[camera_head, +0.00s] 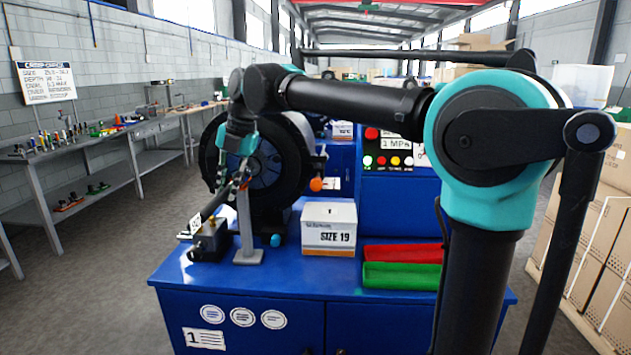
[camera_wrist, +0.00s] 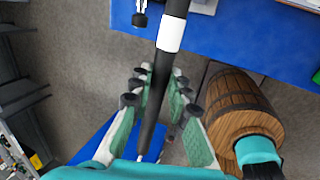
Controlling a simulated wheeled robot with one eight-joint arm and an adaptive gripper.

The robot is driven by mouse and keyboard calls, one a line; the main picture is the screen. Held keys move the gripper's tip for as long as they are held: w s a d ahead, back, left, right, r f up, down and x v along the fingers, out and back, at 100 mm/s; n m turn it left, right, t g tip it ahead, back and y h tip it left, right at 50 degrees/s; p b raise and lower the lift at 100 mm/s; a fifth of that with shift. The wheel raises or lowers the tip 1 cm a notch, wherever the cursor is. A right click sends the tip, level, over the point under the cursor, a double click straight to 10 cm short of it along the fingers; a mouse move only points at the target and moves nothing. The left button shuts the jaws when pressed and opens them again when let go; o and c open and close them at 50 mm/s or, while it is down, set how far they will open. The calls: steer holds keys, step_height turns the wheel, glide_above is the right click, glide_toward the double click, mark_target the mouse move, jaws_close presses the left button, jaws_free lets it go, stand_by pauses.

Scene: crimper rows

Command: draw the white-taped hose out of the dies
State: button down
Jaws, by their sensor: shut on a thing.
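The black hose with a band of white tape (camera_wrist: 171,33) runs lengthwise through the wrist view. My gripper (camera_wrist: 158,98) has its green-padded fingers on both sides of the hose and is shut on it below the tape. In the head view my gripper (camera_head: 240,178) is in front of the round black crimper head (camera_head: 285,160), and part of the dark hose (camera_head: 214,204) slants down to the left. My wrist and fingers cover much of the die opening. I cannot tell how far the hose sits in the dies.
A grey post stand (camera_head: 246,235) is just below my gripper. A black block (camera_head: 209,243) stands beside it. A white SIZE 19 box (camera_head: 329,228), a red tray (camera_head: 405,253) and a green tray (camera_head: 400,275) are to the right. A wooden barrel (camera_wrist: 238,105) is beside my gripper in the wrist view.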

mark_target(227, 190)
steer(key=shift+r, duration=0.15)
steer(key=shift+r, duration=3.4)
